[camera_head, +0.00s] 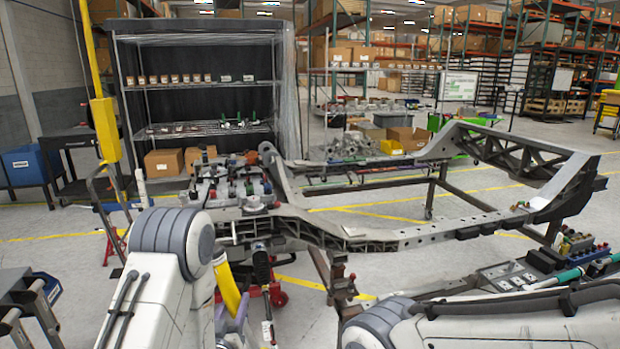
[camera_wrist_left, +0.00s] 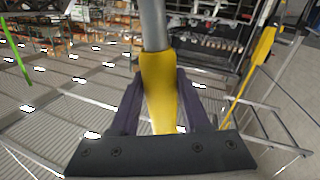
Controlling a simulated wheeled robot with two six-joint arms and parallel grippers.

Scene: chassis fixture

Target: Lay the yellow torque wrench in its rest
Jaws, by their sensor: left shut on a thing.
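The yellow torque wrench (camera_head: 228,288) shows at the lower left of the head view, tilted, beside my white left arm. My left gripper (camera_head: 234,322), with purple fingers, is shut on its yellow handle. In the left wrist view the yellow torque wrench (camera_wrist_left: 158,85) lies between the two fingers of my left gripper (camera_wrist_left: 158,105), and its grey shaft runs up out of the picture. The far end of the wrench is hidden. I cannot single out its rest. My right arm crosses the lower right of the head view, but its gripper does not show.
A grey chassis frame (camera_head: 400,238) spans the middle. A fixture with clamps (camera_head: 240,195) stands close beyond the wrench. A tool tray (camera_head: 510,278) with a teal-handled tool (camera_head: 555,281) lies at right. A black handle (camera_head: 262,268) stands just right of the wrench.

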